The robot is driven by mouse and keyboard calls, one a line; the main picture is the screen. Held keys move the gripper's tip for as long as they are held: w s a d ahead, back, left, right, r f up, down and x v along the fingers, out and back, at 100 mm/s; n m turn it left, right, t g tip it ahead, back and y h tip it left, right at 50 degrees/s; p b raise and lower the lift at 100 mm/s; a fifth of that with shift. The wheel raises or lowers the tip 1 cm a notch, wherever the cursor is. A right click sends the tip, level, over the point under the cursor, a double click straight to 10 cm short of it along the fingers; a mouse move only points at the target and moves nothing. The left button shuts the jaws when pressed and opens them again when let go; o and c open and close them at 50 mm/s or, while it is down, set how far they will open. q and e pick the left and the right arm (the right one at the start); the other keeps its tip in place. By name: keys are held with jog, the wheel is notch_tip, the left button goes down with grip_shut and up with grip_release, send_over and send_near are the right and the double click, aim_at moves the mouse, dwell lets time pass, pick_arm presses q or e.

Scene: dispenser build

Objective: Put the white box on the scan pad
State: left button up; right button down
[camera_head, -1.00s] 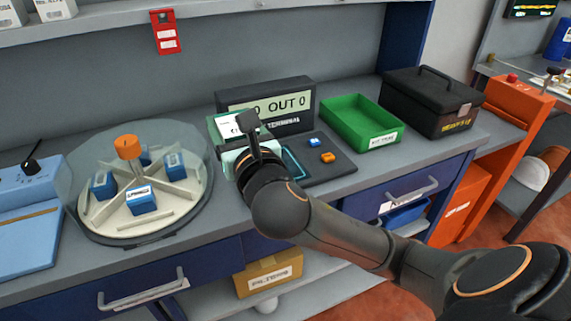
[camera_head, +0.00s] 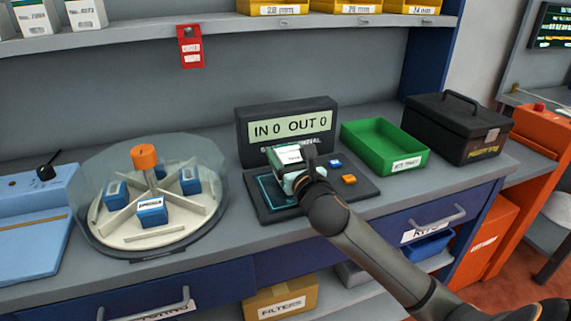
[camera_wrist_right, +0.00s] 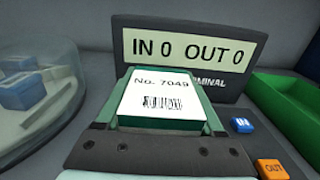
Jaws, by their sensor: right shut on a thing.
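The white box (camera_wrist_right: 160,97), labelled No. 7049 with a barcode, is held in my right gripper (camera_head: 298,170); its pale top shows in the head view (camera_head: 289,154). The jaws are closed on the box's sides. The scan pad (camera_head: 270,194) is a dark mat area with a glowing cyan outline in front of the terminal. The box is over the pad's back right part. The box and gripper hide part of the pad, and I cannot tell whether the box touches it. My left gripper is not in view.
The terminal (camera_head: 285,127) reads IN 0 OUT 0 behind the box. A blue button (camera_head: 335,163) and an orange button (camera_head: 349,179) sit right of the gripper. A green tray (camera_head: 384,150) and black toolbox (camera_head: 456,128) stand further right. A domed carousel (camera_head: 150,190) stands left.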

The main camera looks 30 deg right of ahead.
jog(key=shift+f, duration=1)
grip_release()
jog(key=shift+r, duration=0.1)
jog(key=shift+s+a, duration=0.1)
jog(key=shift+s, duration=0.1)
jog(key=v, duration=1.1)
jog(key=shift+s, duration=0.35)
